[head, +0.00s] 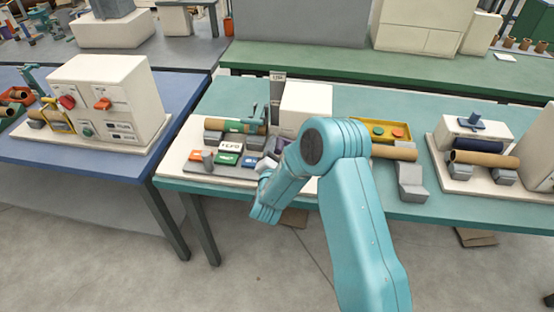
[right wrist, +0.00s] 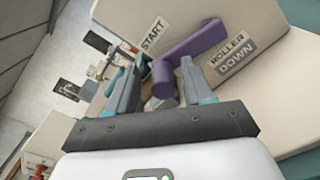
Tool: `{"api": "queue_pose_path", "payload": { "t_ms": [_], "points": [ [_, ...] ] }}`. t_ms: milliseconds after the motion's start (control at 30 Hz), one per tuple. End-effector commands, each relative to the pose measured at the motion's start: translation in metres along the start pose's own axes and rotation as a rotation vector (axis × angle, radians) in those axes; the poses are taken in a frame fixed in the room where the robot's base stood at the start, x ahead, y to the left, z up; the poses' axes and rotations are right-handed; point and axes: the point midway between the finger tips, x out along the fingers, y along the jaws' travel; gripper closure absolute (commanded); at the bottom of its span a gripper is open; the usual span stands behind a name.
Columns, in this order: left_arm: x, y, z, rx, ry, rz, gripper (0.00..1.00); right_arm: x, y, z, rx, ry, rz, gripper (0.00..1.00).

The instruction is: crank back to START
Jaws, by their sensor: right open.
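The purple crank (right wrist: 200,45) shows in the right wrist view on a beige panel. Its arm runs from the upper right down to a rounded knob (right wrist: 163,76). The START label (right wrist: 153,34) is left of the crank and the ROLLER DOWN label (right wrist: 232,53) is right of it; the crank arm lies between the two. My right gripper (right wrist: 160,68) is open, with a finger to each side of the knob; I cannot tell whether either touches it. In the head view my right gripper (head: 266,190) is at the winder's front edge, and my arm hides part of the winder. My left gripper is not in view.
The winder base (head: 184,178) stands on the teal table (head: 350,100), with a cardboard tube and small labelled blocks. A yellow tray (head: 372,122) lies behind my arm. Other winder stations stand left on a blue table (head: 60,151) and right. The floor in front is mostly clear.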

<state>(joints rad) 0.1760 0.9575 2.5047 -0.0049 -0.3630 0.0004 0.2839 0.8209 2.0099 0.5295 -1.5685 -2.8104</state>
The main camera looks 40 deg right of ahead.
Motion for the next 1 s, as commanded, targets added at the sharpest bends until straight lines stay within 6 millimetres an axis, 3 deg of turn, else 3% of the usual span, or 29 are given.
{"api": "queue_pose_path", "payload": {
  "t_ms": [167, 400, 600, 800, 1000],
  "points": [
    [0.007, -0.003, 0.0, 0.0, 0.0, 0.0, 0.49, -0.031, 0.0, -0.002, 0.0, 0.005, 0.003, 0.49],
    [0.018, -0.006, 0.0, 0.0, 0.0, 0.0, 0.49, -0.097, -0.001, -0.002, 0.0, 0.005, 0.004, 0.49],
    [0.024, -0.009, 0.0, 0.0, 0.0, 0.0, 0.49, -0.139, -0.001, 0.0, -0.001, 0.002, 0.004, 0.49],
    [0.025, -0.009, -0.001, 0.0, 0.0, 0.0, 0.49, -0.158, -0.001, 0.001, 0.0, -0.001, 0.001, 0.49],
    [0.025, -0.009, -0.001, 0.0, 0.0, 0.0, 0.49, -0.16, -0.001, 0.002, 0.001, -0.002, -0.001, 0.49]
  ]
}}
